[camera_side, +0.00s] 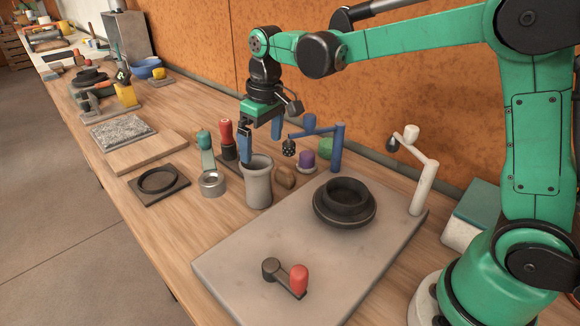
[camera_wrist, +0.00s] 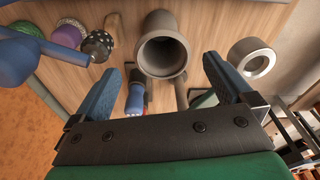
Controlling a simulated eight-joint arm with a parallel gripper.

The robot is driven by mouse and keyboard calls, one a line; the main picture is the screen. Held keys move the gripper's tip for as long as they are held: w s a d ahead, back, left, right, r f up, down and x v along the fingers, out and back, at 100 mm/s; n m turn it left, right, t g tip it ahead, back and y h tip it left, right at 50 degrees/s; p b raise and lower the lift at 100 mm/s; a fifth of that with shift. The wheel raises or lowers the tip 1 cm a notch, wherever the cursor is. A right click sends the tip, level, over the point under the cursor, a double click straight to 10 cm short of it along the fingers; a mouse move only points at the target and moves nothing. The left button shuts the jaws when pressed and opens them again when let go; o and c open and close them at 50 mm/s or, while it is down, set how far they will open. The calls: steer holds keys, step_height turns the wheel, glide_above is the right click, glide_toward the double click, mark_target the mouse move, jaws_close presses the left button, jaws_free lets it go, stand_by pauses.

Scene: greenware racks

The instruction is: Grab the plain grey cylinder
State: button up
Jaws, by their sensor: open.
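The plain grey cylinder (camera_side: 258,188) stands upright on the wooden bench, at the back left corner of the grey slab. It is hollow, with an open top and a flared rim; in the wrist view its dark mouth (camera_wrist: 163,52) shows at top centre. My gripper (camera_side: 261,152) has two blue fingers spread wide, with nothing between them. The near finger's tip appears close to the cylinder's rim in the side view; contact cannot be told. In the wrist view, my gripper (camera_wrist: 162,68) has the cylinder between and beyond its fingertips.
A metal ring (camera_side: 212,184) stands left of the cylinder. A red-topped tool (camera_side: 226,138) is behind it, and a brown lump (camera_side: 285,177) is at its right. A blue post with an arm (camera_side: 337,148) rises nearby. A dark round dish (camera_side: 345,205) sits on the grey slab (camera_side: 240,262).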

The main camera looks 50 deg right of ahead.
mark_target(258, 178)
steer(key=f, duration=0.3)
steer(key=w+f, duration=0.1)
steer(key=f, duration=0.5)
steer(key=shift+w+a+f, duration=0.25)
steer(key=shift+w+f, duration=0.05)
steer(key=c, duration=1.2)
steer(key=shift+r, duration=0.1)
